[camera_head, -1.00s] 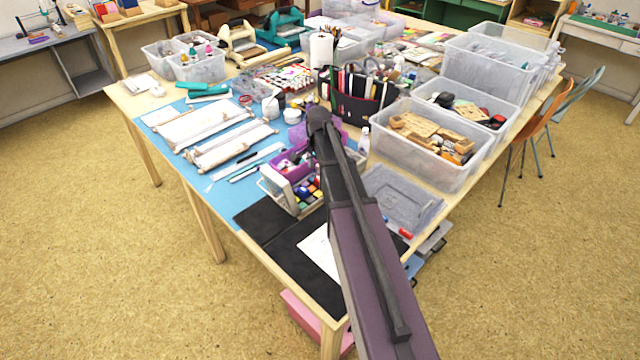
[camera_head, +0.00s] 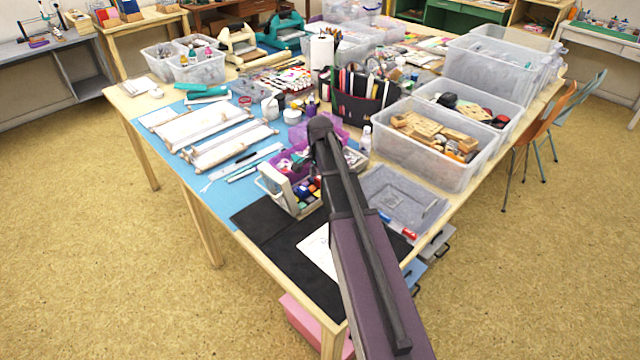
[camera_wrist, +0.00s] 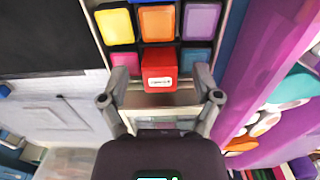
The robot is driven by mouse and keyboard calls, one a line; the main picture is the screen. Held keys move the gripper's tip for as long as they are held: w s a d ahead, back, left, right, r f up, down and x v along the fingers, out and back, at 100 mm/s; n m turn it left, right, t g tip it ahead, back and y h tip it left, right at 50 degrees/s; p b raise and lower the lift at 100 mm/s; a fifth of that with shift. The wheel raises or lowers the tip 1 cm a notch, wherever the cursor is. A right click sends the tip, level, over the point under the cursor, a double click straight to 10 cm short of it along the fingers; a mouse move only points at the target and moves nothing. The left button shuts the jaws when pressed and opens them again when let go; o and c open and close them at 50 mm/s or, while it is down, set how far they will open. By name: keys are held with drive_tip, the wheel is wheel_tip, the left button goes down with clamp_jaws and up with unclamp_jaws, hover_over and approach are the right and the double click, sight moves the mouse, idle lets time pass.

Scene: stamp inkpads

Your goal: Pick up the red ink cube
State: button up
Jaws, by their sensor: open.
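The red ink cube (camera_wrist: 159,70) is in the middle of the wrist view, with a small white label on the face toward me. It sits at the near end of a white box (camera_wrist: 98,42) that holds rows of coloured ink cubes. My gripper (camera_wrist: 159,80) is open, with one finger on each side of the red cube. I cannot tell whether the fingers touch it. In the head view the white box (camera_head: 272,190) stands near the table's front, and my arm hides the gripper.
Yellow (camera_wrist: 115,26), orange and purple cubes lie beyond the red one, with pink and blue cubes beside it. A purple bin (camera_wrist: 262,60) stands close on the right in the wrist view. A black mat (camera_head: 262,220) lies before the box. A grey tray (camera_head: 420,205) is to its right.

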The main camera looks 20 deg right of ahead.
idle(0.3)
drive_tip(key=c, duration=1)
drive_tip(key=shift+r, duration=0.1)
wheel_tip(320, 180, up, 3)
drive_tip(key=p, duration=0.3)
drive_tip(key=shift+r+p, duration=0.2)
drive_tip(key=shift+p, duration=0.1)
drive_tip(key=s, duration=0.5)
drive_tip(key=s+r+p, duration=0.1)
drive_tip(key=s, duration=0.4)
drive_tip(key=s+a, duration=0.1)
drive_tip(key=s, duration=0.5)
drive_tip(key=shift+r, duration=0.2)
drive_tip(key=shift+o, duration=0.4)
drive_tip(key=shift+c, duration=0.7)
